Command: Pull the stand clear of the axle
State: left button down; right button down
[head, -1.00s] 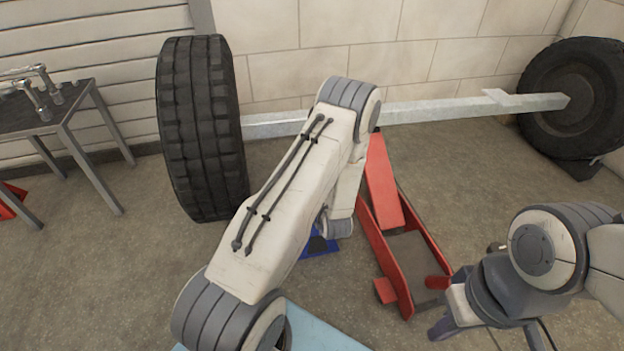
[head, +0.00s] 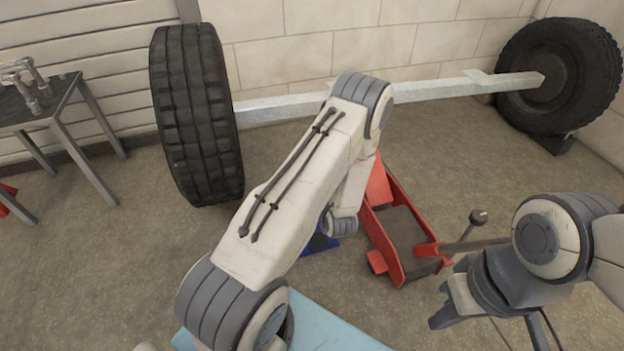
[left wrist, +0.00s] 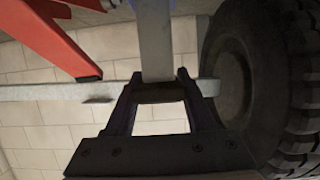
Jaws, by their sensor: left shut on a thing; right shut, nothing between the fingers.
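The axle (head: 430,92) is a pale grey beam between two big tyres; it also crosses the left wrist view (left wrist: 50,92). The stand's blue base (head: 322,240) shows in the head view below my left arm, which hides the rest. In the left wrist view my left gripper (left wrist: 158,92) is shut on the stand's grey post (left wrist: 156,40). The post's end overlaps the axle there; I cannot tell whether they touch. My right gripper (head: 442,312) is shut and empty, low at the right, near the jack.
A red floor jack (head: 395,255) stands right of the stand, its handle (head: 470,246) toward my right arm. The near tyre (head: 195,115) is at left, the far tyre (head: 560,75) at right. A metal table (head: 60,105) stands far left. Floor between table and near tyre is clear.

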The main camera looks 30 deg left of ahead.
pick_arm(q)
jog(key=shift+s+f, duration=0.1)
jog(key=shift+c, duration=0.8)
grip_release()
jog(key=p+v, duration=0.5)
jog(key=v, duration=0.5)
jog(key=shift+d+r, duration=0.15)
jog(key=shift+r, duration=0.05)
